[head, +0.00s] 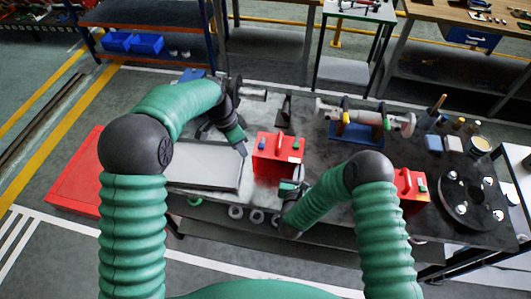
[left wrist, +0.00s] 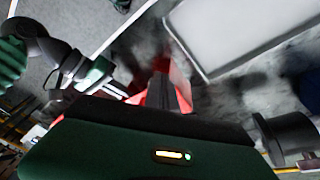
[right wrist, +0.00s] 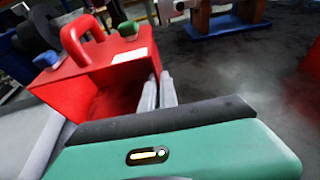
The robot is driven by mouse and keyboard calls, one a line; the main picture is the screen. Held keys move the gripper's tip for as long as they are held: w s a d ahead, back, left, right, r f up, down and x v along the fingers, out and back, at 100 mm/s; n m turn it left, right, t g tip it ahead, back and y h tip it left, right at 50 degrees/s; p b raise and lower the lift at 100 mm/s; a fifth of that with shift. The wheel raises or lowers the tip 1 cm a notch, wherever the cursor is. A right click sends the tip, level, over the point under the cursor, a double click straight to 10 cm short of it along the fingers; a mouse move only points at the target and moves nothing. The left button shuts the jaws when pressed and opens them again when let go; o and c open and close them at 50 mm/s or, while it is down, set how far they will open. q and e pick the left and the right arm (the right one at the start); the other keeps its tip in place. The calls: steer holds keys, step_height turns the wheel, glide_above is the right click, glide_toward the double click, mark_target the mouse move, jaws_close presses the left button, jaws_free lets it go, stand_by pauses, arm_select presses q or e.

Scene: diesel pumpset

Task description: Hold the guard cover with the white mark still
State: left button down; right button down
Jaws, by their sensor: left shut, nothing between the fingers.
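The guard cover (head: 268,165) is a red box with a red handle on top, a white mark, and a green and a blue knob. It stands on the bench and fills the left of the right wrist view (right wrist: 100,85). My left gripper (head: 244,152) is shut and empty, just left of the cover; in the left wrist view its fingers hide part of the red. My right gripper (head: 291,186) is at the cover's front right corner. Its fingers (right wrist: 157,88) stand close together by the cover's side edge; whether they grip it is not clear.
A grey tray (head: 205,177) lies left of the cover. A second red box (head: 411,188) stands to the right, partly behind my right arm. A pump part on a blue stand (head: 357,133) and a dark round disc (head: 470,207) stand further right.

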steer(key=shift+a, duration=0.15)
arm_select(q)
steer(key=s+r+m+t+h, duration=0.2)
steer(key=s+r+m+t, duration=0.1)
steer(key=m, duration=0.4)
steer(key=shift+s+a+r+t+h, duration=0.4)
steer(key=shift+s+t, duration=0.4)
steer(key=shift+s, duration=0.3)
steer(key=shift+f, duration=0.1)
glide_toward(262, 152)
step_height(262, 152, down, 4)
steer(key=s+d, duration=0.2)
steer(key=w, duration=0.3)
steer(key=shift+w+d+f, duration=0.1)
steer(key=shift+d+f, duration=0.1)
steer(key=shift+d, duration=0.05)
steer(key=shift+w, duration=0.45)
